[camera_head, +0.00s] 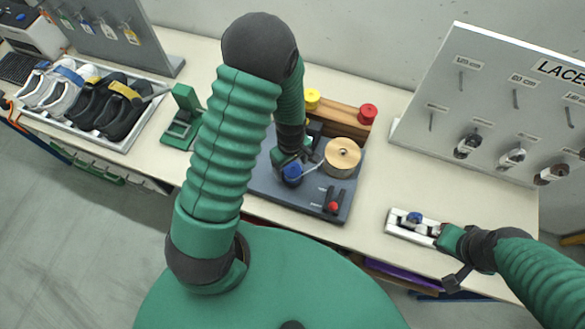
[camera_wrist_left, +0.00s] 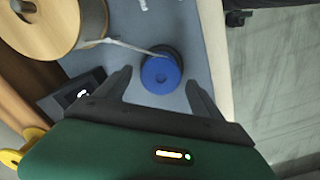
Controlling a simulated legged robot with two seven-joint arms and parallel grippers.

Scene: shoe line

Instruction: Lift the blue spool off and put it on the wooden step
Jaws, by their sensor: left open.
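The blue spool (camera_head: 291,173) stands on the dark grey-blue machine plate (camera_head: 262,187) in the middle of the bench. In the left wrist view the blue spool (camera_wrist_left: 160,75) lies between the fingers, and a pale strand runs from it to the large wooden reel. My left gripper (camera_head: 300,163) is open around or just above the spool; I cannot tell whether the fingers touch it. It also shows in the left wrist view (camera_wrist_left: 160,82). The wooden step (camera_head: 340,114) is behind the plate, with a yellow spool (camera_head: 312,98) and a red spool (camera_head: 368,113) on it. My right gripper (camera_head: 440,238) is by a white holder; its fingers are unclear.
The wooden reel (camera_head: 342,155) stands right of the spool. A red-topped lever (camera_head: 333,206) is at the plate's front right. The white holder (camera_head: 400,229) bears a blue item. A green stand (camera_head: 184,122) and a shoe tray (camera_head: 148,126) are left. A lace board (camera_head: 485,110) stands right.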

